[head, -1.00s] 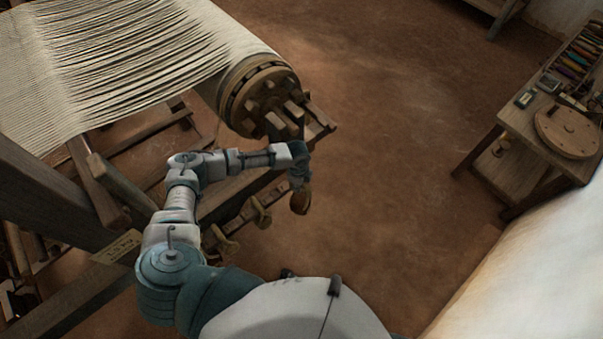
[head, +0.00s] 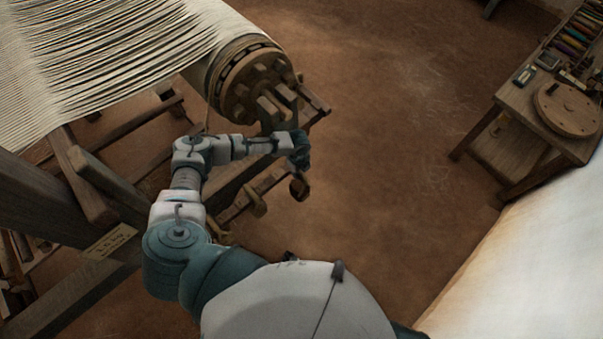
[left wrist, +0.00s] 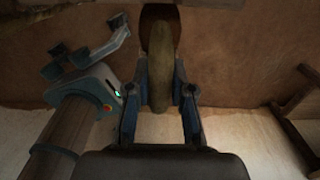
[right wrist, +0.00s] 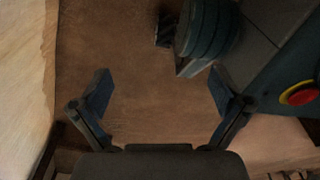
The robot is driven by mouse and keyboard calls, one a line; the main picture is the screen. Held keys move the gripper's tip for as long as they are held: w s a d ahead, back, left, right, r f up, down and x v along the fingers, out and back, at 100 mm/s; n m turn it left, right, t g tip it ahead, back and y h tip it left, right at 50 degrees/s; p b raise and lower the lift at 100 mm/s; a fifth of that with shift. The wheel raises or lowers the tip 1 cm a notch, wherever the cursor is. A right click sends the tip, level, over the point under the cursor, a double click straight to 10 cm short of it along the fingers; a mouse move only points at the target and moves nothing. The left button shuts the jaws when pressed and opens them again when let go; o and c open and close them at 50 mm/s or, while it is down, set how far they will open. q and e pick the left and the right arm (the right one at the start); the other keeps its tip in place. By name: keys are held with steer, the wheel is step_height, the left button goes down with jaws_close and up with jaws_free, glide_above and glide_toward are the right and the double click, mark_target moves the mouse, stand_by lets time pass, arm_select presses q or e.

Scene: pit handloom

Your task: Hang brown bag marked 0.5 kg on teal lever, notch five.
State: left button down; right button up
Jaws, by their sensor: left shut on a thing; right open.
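My left gripper (head: 299,155) is shut on a brown bag (head: 299,188), which hangs below it in the head view, near the end of the loom's roller. In the left wrist view the bag (left wrist: 161,55) is a rounded olive-brown shape between the two fingers; no weight mark can be read. My right gripper (right wrist: 160,88) is open and empty in the right wrist view, over bare floor. It also shows at the left of the left wrist view (left wrist: 88,48). I cannot make out a teal lever or its notches; my left arm covers part of the bars there.
The loom's roller end (head: 252,80) with wooden pegs is just beyond my left gripper. Wooden bars with small hanging pieces (head: 250,203) lie below my forearm. A labelled beam (head: 108,243) is at left. A side table (head: 515,120) bears a round wooden disc (head: 568,108). The middle floor is clear.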

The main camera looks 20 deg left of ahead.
mark_target(286, 167)
arm_select(q)
steer(key=shift+w+a+f+b, duration=0.1)
steer(key=shift+w+a+b, duration=0.15)
steer(key=shift+a, duration=0.2)
steer(key=shift+w+a+f+b, duration=0.1)
steer(key=shift+a+b, duration=0.2)
steer(key=shift+a, duration=0.1)
steer(key=shift+w+a+f+b, duration=0.1)
steer(key=shift+w+a+b, duration=0.15)
steer(key=shift+a, duration=0.2)
steer(key=shift+w+a+b, duration=0.1)
steer(key=shift+a+b, duration=0.15)
steer(key=shift+a, duration=0.15)
steer(key=shift+w+a+b, duration=0.25)
steer(key=shift+a+b, duration=0.1)
steer(key=shift+a, duration=0.25)
steer(key=shift+w+a+b, duration=0.25)
steer(key=shift+a+b, duration=0.1)
steer(key=shift+a, duration=0.25)
steer(key=shift+w+a+b, duration=0.25)
steer(key=shift+a+b, duration=0.15)
steer(key=shift+a, duration=0.2)
steer(key=shift+f+b, duration=0.6)
steer(key=shift+f, duration=0.55)
arm_select(e)
steer(key=w+a+r, duration=0.1)
steer(key=w+r, duration=0.9)
steer(key=shift+a+r+t, duration=0.15)
steer(key=shift+a+t, duration=0.2)
steer(key=shift+t, duration=0.05)
